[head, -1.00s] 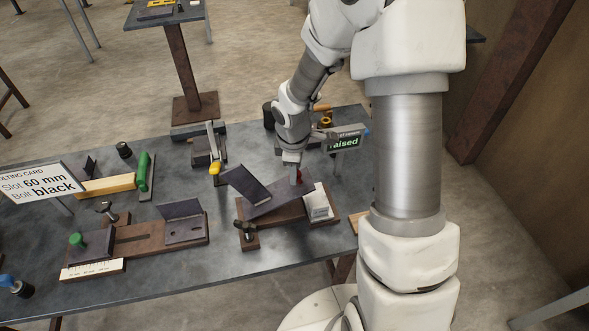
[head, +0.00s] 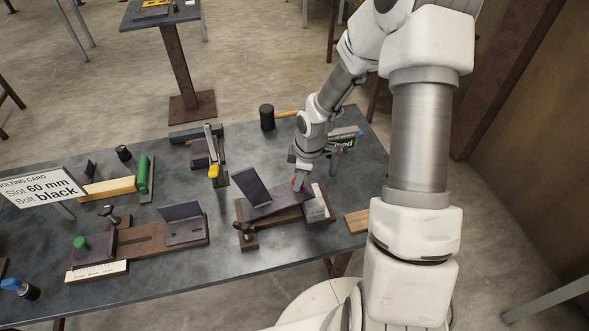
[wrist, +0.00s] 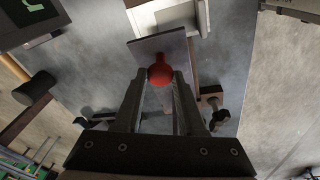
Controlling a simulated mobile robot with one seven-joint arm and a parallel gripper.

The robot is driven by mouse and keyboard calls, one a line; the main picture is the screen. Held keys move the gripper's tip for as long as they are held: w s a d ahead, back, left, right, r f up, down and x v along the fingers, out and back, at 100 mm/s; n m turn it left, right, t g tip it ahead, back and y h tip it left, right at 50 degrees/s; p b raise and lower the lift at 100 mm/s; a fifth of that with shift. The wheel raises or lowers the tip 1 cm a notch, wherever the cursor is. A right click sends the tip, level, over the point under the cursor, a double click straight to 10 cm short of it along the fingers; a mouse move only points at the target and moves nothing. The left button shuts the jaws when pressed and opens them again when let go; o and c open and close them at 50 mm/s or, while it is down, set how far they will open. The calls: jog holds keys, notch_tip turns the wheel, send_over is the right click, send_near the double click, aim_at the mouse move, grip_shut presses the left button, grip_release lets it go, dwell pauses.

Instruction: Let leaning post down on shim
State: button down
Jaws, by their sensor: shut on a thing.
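The post is a dark angle piece with a standing plate (head: 251,187) and a foot plate (head: 268,207), on a brown fixture base (head: 292,216). The standing plate leans a little to the left. My gripper (head: 299,180) is above the right end of the foot and is shut on its red knob (head: 298,185). In the wrist view, the red knob (wrist: 160,72) sits between my fingertips (wrist: 161,78), with the dark plate (wrist: 172,46) beyond. I cannot make out a shim; the foot hides what is under it.
A clamp screw (head: 245,231) stands at the fixture's left end and a pale printed block (head: 316,205) at its right. A second fixture (head: 146,239) lies to the left. A small display is partly hidden behind my wrist.

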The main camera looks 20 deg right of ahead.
aim_at(307, 188)
jog(key=shift+s+d+f+y+p, duration=0.1)
jog(key=shift+d+f+y+p, duration=0.35)
jog(key=shift+f, duration=0.3)
jog(key=shift+s+d+f+y+p, duration=0.1)
jog(key=shift+d+f+y+p, duration=0.3)
jog(key=shift+f, duration=0.3)
jog(key=shift+d+f+y, duration=0.25)
jog(key=shift+f+y, duration=0.25)
jog(key=shift+f, duration=0.2)
jog(key=shift+d+f+y, duration=0.2)
jog(key=shift+f+y, duration=0.25)
jog(key=shift+f, duration=0.2)
jog(key=c, duration=0.5)
grip_release()
jog(key=shift+w, duration=0.1)
jog(key=shift+r, duration=0.1)
jog(key=shift+d+r, duration=0.1)
jog(key=shift+r, duration=0.1)
jog(key=v, duration=1.7)
